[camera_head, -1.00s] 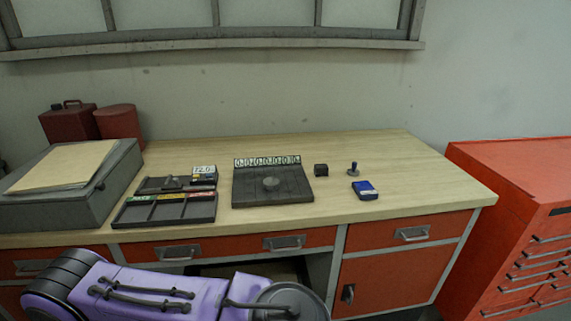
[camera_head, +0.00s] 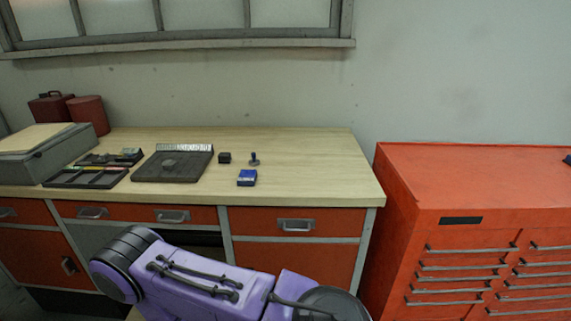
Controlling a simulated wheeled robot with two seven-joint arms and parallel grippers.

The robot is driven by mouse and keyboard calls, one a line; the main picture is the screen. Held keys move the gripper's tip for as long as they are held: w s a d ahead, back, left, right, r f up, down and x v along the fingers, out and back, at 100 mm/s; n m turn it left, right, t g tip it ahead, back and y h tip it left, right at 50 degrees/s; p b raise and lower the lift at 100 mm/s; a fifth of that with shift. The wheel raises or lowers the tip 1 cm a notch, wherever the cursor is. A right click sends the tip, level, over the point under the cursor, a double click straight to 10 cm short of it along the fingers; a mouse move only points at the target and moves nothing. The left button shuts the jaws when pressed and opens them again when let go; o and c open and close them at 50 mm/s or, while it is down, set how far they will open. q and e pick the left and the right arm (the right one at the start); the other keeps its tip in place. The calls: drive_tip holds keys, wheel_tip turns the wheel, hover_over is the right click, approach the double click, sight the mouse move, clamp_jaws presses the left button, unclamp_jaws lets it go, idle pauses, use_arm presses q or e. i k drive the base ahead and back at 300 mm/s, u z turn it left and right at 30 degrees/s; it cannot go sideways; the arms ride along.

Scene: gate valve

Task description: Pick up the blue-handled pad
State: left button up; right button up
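Part of my purple arm crosses the bottom of the view, below the bench front. Neither gripper shows, so I cannot see whether they are open or shut.
A dark grey plate with a numbered strip (camera_head: 173,166) and a compartment tray (camera_head: 85,178) lie further left. A grey case (camera_head: 45,150) and red cans (camera_head: 88,114) stand at the far left. An orange drawer cabinet (camera_head: 480,200) stands at the right. The bench's right part is clear.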

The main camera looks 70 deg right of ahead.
sight(253, 162)
drive_tip(key=k, duration=0.15)
drive_tip(key=z, duration=1.2)
